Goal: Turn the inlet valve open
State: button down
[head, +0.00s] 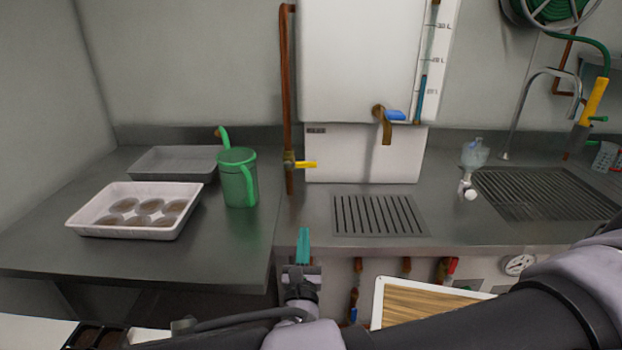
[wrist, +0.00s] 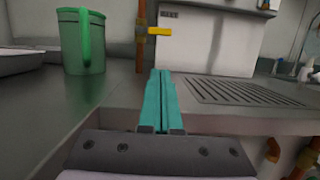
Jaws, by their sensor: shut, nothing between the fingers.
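A valve with a yellow lever (head: 305,164) sits on the vertical copper pipe (head: 288,90) left of the white tank (head: 360,60). The lever points right, crosswise to the pipe. It also shows in the wrist view (wrist: 160,31), just beyond and above my fingertips. I take this as the inlet valve; no label on it is readable. My gripper (head: 303,235) has teal fingers pressed together and empty. In the wrist view the gripper (wrist: 160,73) points toward the pipe, apart from the lever. A tap with a blue handle (head: 395,115) is on the tank's front.
A green watering can (head: 239,178) stands close left of the pipe. A white tray (head: 135,226) with several brown discs and a grey tray (head: 172,150) lie farther left. A drain grate (head: 378,214) is set in the counter under the tap.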

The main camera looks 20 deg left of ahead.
aim_at(300, 165)
dwell(0.3)
jog(key=x, duration=2)
jog(key=shift+a, duration=0.15)
